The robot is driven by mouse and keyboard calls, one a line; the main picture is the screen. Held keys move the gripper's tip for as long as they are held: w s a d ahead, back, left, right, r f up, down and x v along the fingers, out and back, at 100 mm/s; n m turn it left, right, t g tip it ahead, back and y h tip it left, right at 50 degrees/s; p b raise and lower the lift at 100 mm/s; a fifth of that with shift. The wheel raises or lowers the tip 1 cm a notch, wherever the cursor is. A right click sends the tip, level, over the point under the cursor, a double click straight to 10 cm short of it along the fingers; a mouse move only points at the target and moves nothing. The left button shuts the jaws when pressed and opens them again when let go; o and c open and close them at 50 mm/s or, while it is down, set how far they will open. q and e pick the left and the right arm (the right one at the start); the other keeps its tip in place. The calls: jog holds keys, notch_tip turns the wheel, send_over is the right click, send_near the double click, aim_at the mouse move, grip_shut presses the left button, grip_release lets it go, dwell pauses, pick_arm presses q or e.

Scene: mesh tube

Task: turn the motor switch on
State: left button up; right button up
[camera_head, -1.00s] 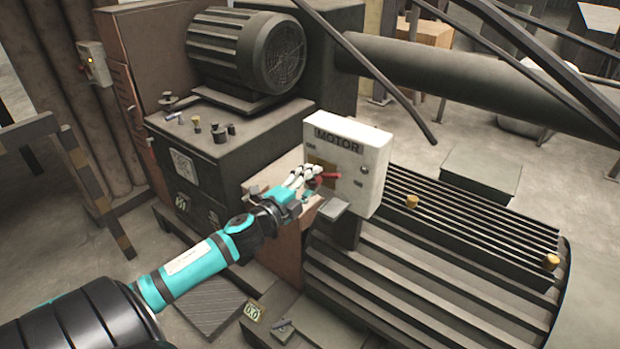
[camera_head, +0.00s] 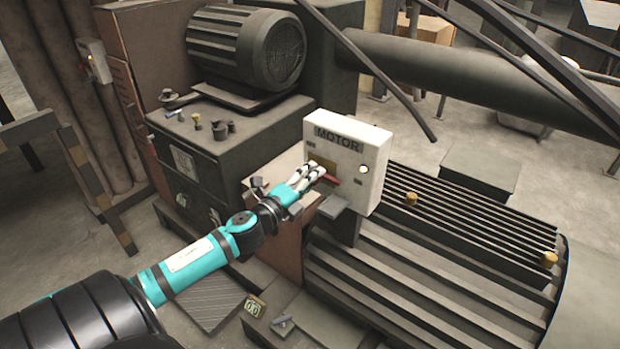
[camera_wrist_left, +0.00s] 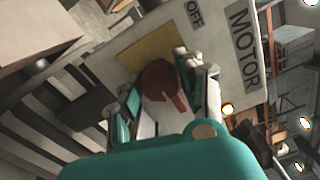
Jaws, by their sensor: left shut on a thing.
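The motor switch is a red rotary handle (camera_head: 332,179) on the front of a white box (camera_head: 345,157) labelled MOTOR. In the left wrist view the red handle (camera_wrist_left: 160,82) sits in front of a yellow plate (camera_wrist_left: 150,48), near the word OFF. My left gripper (camera_head: 317,172) is shut on the red handle, with its pale fingers on either side of it. The fingers partly hide the handle and the plate. My right gripper is not in view.
A small grey ledge (camera_head: 333,206) juts out below the box. A ribbed machine housing (camera_head: 430,275) lies to the right, and a dark cabinet (camera_head: 205,150) with a motor (camera_head: 250,50) on it stands at the left. A thick pipe (camera_head: 450,75) runs behind the box.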

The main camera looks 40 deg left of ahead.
pick_arm(q)
jog(key=o, duration=1.2)
jog(key=shift+c, duration=0.2)
jog(key=s, duration=1.2)
jog(key=shift+d, duration=0.25)
